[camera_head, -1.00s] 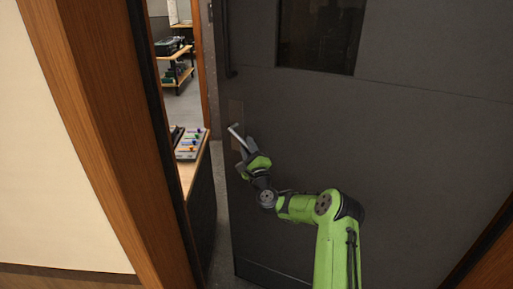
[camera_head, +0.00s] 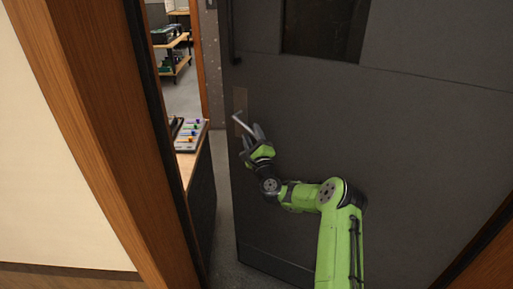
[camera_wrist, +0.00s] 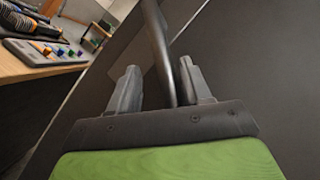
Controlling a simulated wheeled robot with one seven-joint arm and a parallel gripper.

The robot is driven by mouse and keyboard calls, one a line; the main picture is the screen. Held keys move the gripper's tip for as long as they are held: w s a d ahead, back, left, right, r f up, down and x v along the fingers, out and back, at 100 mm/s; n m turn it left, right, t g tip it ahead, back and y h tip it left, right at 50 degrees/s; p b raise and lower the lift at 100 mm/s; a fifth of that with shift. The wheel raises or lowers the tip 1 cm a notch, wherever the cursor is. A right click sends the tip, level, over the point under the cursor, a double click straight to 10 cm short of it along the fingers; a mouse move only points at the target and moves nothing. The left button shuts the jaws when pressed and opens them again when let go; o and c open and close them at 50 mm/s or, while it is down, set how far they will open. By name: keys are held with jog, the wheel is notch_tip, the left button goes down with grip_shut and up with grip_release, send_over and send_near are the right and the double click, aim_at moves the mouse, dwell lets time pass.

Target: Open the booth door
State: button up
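The booth door (camera_head: 400,140) is a dark grey panel with a small window near its top. It stands ajar, with a gap along its left edge that shows the room beyond. Its lever handle (camera_head: 243,125) is a slim metal bar on a plate near that edge. My gripper (camera_head: 252,133) is at the handle. In the wrist view, the handle (camera_wrist: 160,45) passes between the two spread fingers of my gripper (camera_wrist: 158,85), nearer the right finger. The fingers are apart and not closed on it. Whether the right finger touches the handle I cannot tell.
A wooden door frame (camera_head: 95,150) stands close on the left. Through the gap is a desk with a fader console (camera_head: 188,134), also in the wrist view (camera_wrist: 45,52). A shelf (camera_head: 172,55) stands farther back. A vertical pull bar (camera_head: 233,35) is on the door above the handle.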

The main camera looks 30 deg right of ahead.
jog(key=b+v, duration=0.7)
jog(key=v, duration=0.8)
jog(key=shift+s, duration=0.1)
jog(key=shift+c, duration=0.3)
